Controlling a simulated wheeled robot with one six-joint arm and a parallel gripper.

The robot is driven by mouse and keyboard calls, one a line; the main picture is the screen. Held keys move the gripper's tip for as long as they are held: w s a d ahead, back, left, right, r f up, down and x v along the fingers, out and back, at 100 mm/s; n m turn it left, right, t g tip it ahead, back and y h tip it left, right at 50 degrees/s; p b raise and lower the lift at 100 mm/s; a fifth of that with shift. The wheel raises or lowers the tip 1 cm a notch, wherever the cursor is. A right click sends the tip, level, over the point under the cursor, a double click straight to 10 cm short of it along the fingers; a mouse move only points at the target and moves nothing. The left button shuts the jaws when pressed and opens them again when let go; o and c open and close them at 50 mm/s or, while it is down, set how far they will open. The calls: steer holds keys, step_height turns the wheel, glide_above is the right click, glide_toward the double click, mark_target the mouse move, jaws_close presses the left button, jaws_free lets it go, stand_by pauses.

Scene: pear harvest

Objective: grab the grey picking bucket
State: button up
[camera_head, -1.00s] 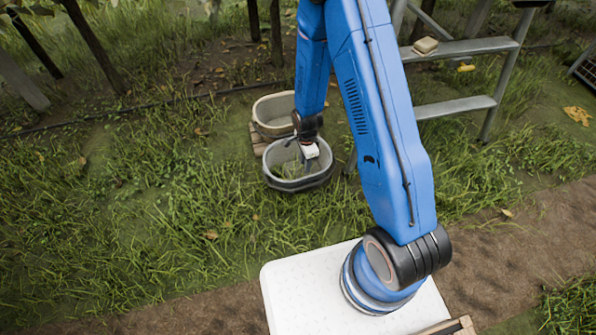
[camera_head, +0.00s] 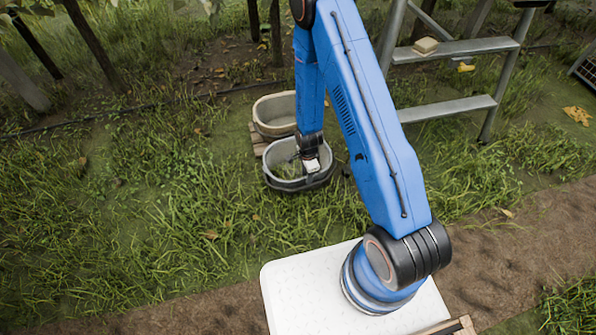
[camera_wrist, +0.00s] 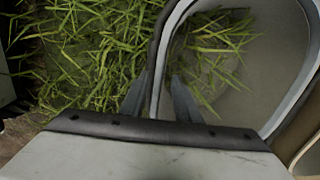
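The grey picking bucket (camera_head: 285,184) stands upright on the grass, with grass visible inside it. My gripper (camera_head: 309,166) reaches down to its right side in the head view; its fingertips are too small to make out there. In the wrist view, the two fingers of my gripper (camera_wrist: 160,98) stand apart, one on each side of the bucket's pale rim (camera_wrist: 166,50). A gap seems to show between fingers and rim. The fingertips' depth below the rim is hard to tell.
A metal stepladder (camera_head: 450,105) stands to the right. Tree trunks (camera_head: 92,45) are at the back. Open grass lies left and in front.

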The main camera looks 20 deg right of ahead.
steer(key=shift+f, duration=0.6)
jaws_close()
stand_by(1.1)
